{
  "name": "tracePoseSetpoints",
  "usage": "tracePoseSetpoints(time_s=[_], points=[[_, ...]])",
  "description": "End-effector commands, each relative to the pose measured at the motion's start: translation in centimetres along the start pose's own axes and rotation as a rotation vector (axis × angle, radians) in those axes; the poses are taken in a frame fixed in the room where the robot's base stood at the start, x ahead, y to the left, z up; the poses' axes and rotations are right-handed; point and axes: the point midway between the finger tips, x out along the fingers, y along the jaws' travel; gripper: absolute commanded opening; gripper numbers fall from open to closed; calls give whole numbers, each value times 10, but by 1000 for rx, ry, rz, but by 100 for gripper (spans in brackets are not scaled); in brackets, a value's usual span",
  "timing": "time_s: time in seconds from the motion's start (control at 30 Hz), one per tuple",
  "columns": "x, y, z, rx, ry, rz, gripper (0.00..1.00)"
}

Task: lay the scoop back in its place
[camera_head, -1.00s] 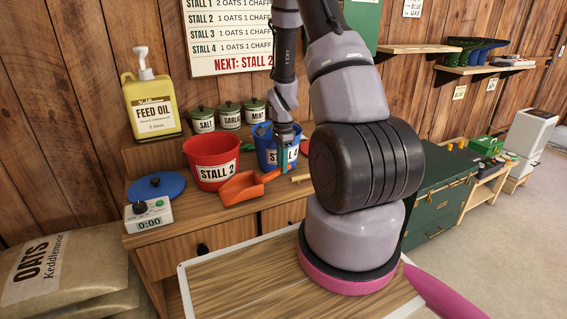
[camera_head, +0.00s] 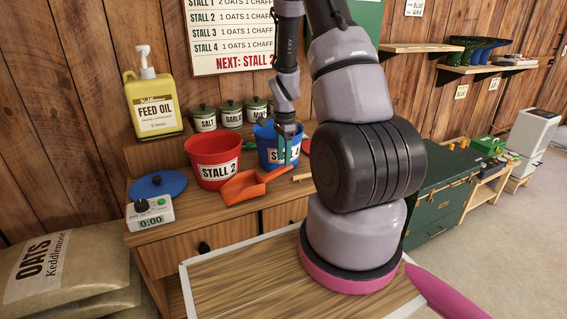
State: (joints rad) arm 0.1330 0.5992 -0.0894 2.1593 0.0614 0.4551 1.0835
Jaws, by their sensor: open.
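The orange scoop (camera_head: 243,187) lies on the wooden counter in front of the red Stall 2 bucket (camera_head: 212,161). Its handle (camera_head: 274,173) points right, toward the front of the blue bucket (camera_head: 267,150). My gripper (camera_head: 287,158) points down in front of the blue bucket's right side, just above and right of the scoop's handle end. Its teal fingers are apart, with nothing seen between them. My arm hides part of the counter to the right.
A yellow feed oil jug (camera_head: 155,104) and several green-lidded jars (camera_head: 231,115) stand on the raised back ledge. A board above reads "NEXT: STALL 2".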

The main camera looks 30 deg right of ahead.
Motion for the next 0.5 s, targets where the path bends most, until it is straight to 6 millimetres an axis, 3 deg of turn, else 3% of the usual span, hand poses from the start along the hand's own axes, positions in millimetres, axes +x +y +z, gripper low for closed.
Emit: tracePoseSetpoints(time_s=[0.2, 0.5], points=[[-50, -1, 0, -1, 1, -5, 58], [-90, 0, 0, 0, 0, -3, 58]])
